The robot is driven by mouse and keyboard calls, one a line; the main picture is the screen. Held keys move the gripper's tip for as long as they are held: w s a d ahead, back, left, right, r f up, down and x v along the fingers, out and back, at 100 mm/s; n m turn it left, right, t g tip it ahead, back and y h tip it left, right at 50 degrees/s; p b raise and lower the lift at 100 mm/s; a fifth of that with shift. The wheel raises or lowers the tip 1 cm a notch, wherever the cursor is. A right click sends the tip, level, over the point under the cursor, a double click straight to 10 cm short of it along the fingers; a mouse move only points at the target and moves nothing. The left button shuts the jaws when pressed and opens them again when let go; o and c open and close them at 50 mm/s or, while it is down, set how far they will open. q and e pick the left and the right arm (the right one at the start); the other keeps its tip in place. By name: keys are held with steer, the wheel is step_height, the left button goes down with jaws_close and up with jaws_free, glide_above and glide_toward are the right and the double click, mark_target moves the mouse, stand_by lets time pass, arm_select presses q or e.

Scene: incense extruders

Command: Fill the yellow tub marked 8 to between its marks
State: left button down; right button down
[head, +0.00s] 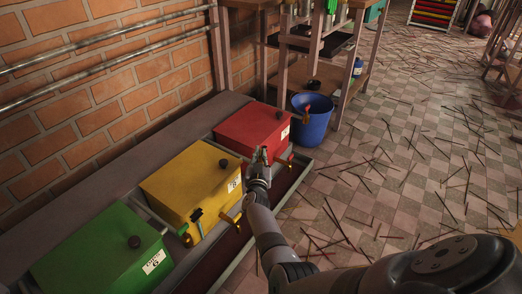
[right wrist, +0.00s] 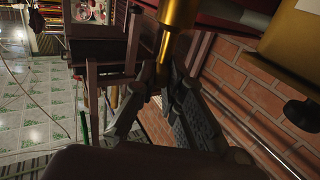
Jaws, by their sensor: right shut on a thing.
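The yellow tub (head: 185,178) stands in the row by the brick wall, between a red and a green tub. It has a dark lid knob and a white label (head: 234,185); its fill level and marks are not visible. A brass-coloured fitting (head: 233,218) shows at its front. My right gripper (head: 263,157) is in front of the red tub, beyond the yellow one. In the right wrist view its fingers (right wrist: 160,92) are shut on the narrow stem of a brass-coloured piece (right wrist: 165,48). Its far end is hidden. My left gripper is not in view.
The red tub (head: 250,127) and green tub (head: 98,255) flank the yellow one on a low ledge. A blue bucket (head: 312,124) stands by a wooden bench (head: 345,85). Loose sticks lie scattered on the tiled floor, which is otherwise open.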

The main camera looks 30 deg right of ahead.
stand_by(0.3)
steer(key=c, duration=1.7)
jaws_free()
